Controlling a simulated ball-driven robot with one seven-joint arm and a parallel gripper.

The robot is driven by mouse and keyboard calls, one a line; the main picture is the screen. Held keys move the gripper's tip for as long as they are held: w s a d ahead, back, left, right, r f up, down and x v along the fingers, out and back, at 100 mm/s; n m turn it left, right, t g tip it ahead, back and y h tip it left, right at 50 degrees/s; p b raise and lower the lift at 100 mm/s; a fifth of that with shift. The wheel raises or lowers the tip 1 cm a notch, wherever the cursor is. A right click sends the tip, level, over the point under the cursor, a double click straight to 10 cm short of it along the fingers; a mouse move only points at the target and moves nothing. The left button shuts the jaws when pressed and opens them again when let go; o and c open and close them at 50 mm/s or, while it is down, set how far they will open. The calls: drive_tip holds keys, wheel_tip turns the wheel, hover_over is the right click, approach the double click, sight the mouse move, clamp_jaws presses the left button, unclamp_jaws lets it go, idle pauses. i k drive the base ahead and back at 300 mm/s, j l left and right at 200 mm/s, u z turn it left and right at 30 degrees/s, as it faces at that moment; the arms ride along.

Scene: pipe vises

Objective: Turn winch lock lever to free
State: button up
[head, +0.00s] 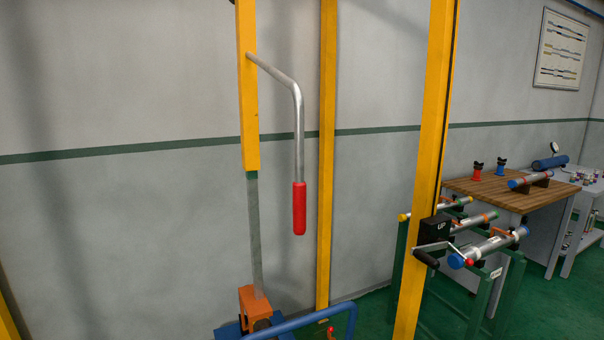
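A winch (434,229), a small black box marked "UP", is mounted on the right yellow post. A crank with a black grip (427,259) hangs at its lower left. A thin metal lever with a red ball end (469,262) slants down to the right from the winch; it looks like the lock lever, but its lock position is too small to tell. A larger bent steel lever with a red grip (299,208) hangs down from the left yellow post. My gripper is not in view.
Yellow posts (326,150) stand before the grey wall. An orange block (255,302) and a blue bar (312,319) are low at the front. Green stands hold pipes (490,246) at right, near a wooden-topped bench (500,195). Green floor shows between them.

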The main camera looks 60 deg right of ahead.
sight(469, 262)
drive_tip(key=z, duration=2.2)
